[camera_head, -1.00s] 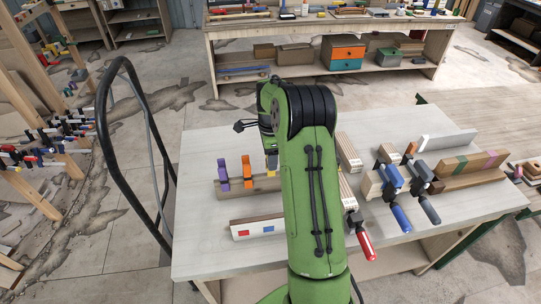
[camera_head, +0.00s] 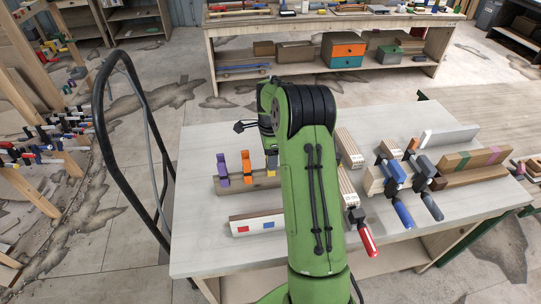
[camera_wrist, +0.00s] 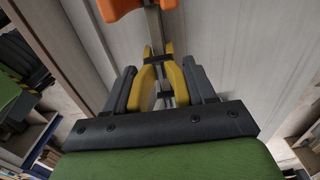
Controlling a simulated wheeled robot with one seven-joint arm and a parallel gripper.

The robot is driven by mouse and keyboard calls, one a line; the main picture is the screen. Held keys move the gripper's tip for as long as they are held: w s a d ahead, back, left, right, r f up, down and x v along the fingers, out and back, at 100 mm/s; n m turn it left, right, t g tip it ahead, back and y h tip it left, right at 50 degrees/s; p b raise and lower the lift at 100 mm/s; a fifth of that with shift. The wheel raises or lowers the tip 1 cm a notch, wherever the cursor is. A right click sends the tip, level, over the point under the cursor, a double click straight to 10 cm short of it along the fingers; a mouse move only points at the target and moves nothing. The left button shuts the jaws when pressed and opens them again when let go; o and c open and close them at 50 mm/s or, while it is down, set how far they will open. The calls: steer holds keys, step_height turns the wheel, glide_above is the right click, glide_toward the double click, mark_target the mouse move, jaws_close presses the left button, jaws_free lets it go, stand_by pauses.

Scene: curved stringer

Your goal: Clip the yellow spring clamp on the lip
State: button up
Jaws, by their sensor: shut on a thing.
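My gripper (camera_wrist: 160,88) is shut on the yellow spring clamp (camera_wrist: 176,78), with one dark finger on each side of its two yellow arms. In the head view only a bit of the yellow clamp (camera_head: 271,161) shows beside my green arm. It is over the right part of a low brown wooden strip (camera_head: 232,186) with a raised lip. In the wrist view the clamp's far end points along a narrow strip edge (camera_wrist: 153,28). I cannot tell whether its jaws touch or straddle the lip.
An orange clamp (camera_head: 246,164) and a purple clamp (camera_head: 222,169) stand on the same strip, left of the yellow one. The table's left front is clear.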

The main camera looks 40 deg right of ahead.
steer(key=shift+f, duration=0.1)
steer(key=shift+f+b, duration=0.45)
steer(key=shift+f+b, duration=0.45)
steer(key=shift+f, duration=0.1)
steer(key=o, duration=1.3)
steer(key=shift+o, duration=0.2)
step_height(320, 180, up, 16)
steer(key=p, duration=0.1)
steer(key=shift+f, duration=0.1)
